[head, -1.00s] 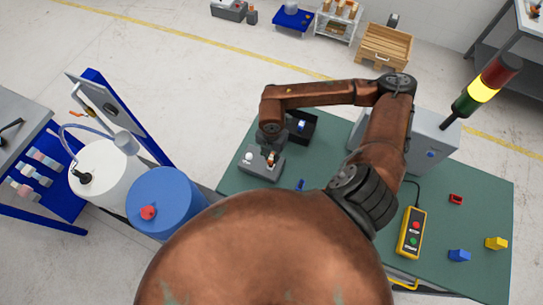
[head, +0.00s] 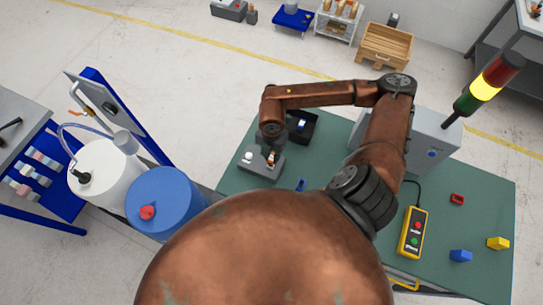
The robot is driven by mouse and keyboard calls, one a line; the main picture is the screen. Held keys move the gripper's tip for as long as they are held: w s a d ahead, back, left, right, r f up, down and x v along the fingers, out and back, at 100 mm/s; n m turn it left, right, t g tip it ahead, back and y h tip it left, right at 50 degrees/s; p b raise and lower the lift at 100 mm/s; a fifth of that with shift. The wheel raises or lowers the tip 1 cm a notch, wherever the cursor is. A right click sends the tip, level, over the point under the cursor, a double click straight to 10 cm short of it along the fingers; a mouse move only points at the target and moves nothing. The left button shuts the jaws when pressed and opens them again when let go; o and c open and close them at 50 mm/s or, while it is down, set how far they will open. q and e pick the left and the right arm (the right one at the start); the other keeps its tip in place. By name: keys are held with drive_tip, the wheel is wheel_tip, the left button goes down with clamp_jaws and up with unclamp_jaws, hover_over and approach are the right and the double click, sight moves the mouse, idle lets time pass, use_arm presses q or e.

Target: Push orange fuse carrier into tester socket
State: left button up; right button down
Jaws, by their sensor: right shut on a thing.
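My right gripper (head: 271,143) points down over the grey tester block (head: 260,167) on the green table. It is shut on the orange fuse carrier (head: 270,155), a small orange piece at the top of the block. The gripper's fingers hide part of the carrier, so I cannot tell how deep it sits in the socket. A white round knob (head: 248,157) is on the left of the block. My left gripper does not show.
A black open box (head: 302,127) stands just behind the block. A yellow button pendant (head: 413,232), a red piece (head: 457,199), a blue piece (head: 460,256) and a yellow piece (head: 498,243) lie at right. A grey cabinet (head: 432,145) with a signal tower stands behind my arm.

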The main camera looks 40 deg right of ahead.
sight(272, 158)
drive_tip(key=shift+f+b, duration=0.65)
drive_tip(key=shift+f, duration=0.2)
drive_tip(key=c, duration=1.8)
unclamp_jaws()
drive_tip(key=shift+r, duration=0.25)
drive_tip(key=shift+r+p, duration=1.5)
drive_tip(key=shift+r, duration=1.3)
